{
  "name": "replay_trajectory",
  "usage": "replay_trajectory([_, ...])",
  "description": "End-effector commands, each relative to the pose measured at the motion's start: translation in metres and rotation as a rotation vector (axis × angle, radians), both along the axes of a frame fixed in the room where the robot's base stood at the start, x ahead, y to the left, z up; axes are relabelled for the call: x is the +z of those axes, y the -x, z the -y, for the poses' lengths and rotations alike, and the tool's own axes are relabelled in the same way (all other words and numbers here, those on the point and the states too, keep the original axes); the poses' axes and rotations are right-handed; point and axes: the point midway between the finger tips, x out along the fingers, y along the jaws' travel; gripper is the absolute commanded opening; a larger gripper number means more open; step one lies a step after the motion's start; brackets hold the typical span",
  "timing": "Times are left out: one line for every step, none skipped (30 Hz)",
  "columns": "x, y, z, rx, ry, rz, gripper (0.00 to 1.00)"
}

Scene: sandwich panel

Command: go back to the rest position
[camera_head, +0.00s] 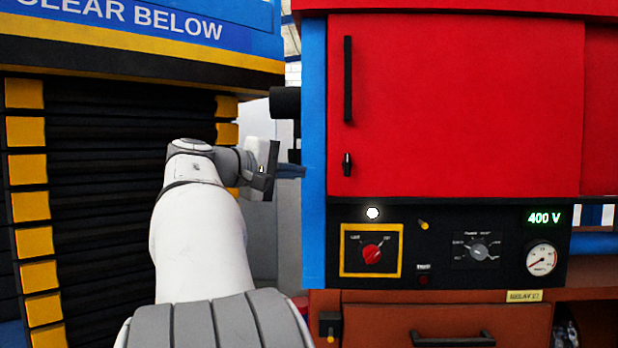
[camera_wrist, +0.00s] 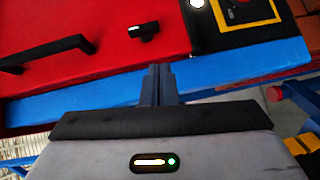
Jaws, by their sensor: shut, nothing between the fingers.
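My gripper (camera_head: 291,171) is in front of the blue frame post at the left edge of the red cabinet, in the head view. Its fingers point right toward the post. In the wrist view my gripper (camera_wrist: 158,72) shows its two fingers together, with nothing between them. Whether the fingertips touch the blue post (camera_wrist: 221,84) cannot be told. The red cabinet door (camera_head: 455,105) is closed, with a black vertical handle (camera_head: 348,80) and a small black latch (camera_head: 347,164) below it.
Under the door a black panel carries a red rotary switch (camera_head: 372,253) in a yellow frame, a lit white lamp (camera_head: 373,213), a grey selector (camera_head: 478,251), a gauge (camera_head: 541,259) and a 400 V display (camera_head: 544,218). A black slatted unit with yellow blocks (camera_head: 30,168) stands left.

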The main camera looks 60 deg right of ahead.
Motion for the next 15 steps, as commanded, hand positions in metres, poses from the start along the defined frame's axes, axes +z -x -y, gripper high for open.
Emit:
replay_trajectory([-0.001,-0.002,-0.006,0.004,0.0,-0.001,0.0])
replay_trajectory([-0.001,-0.003,-0.009,0.004,0.0,-0.001,0.0])
replay_trajectory([-0.001,-0.004,-0.012,0.004,0.0,-0.001,0.0])
replay_trajectory([-0.001,-0.005,-0.013,0.004,0.0,-0.002,0.0])
replay_trajectory([0.0,-0.005,-0.014,0.004,0.0,-0.002,0.0])
replay_trajectory([0.0,-0.005,-0.016,0.005,0.0,-0.002,0.0])
replay_trajectory([0.0,-0.006,-0.016,0.005,0.0,-0.002,0.0])
replay_trajectory([0.0,-0.006,-0.017,0.005,0.0,-0.002,0.0])
replay_trajectory([0.0,-0.006,-0.017,0.005,0.0,-0.002,0.0])
replay_trajectory([0.0,-0.006,-0.017,0.005,0.0,-0.002,0.0])
replay_trajectory([0.0,-0.006,-0.017,0.006,0.0,-0.001,0.0])
replay_trajectory([0.0,-0.006,-0.017,0.006,0.0,-0.001,0.0])
replay_trajectory([0.0,-0.006,-0.017,0.006,0.0,-0.001,0.0])
replay_trajectory([0.0,-0.006,-0.017,0.006,0.0,-0.001,0.0])
replay_trajectory([0.0,-0.006,-0.017,0.006,0.0,-0.001,0.0])
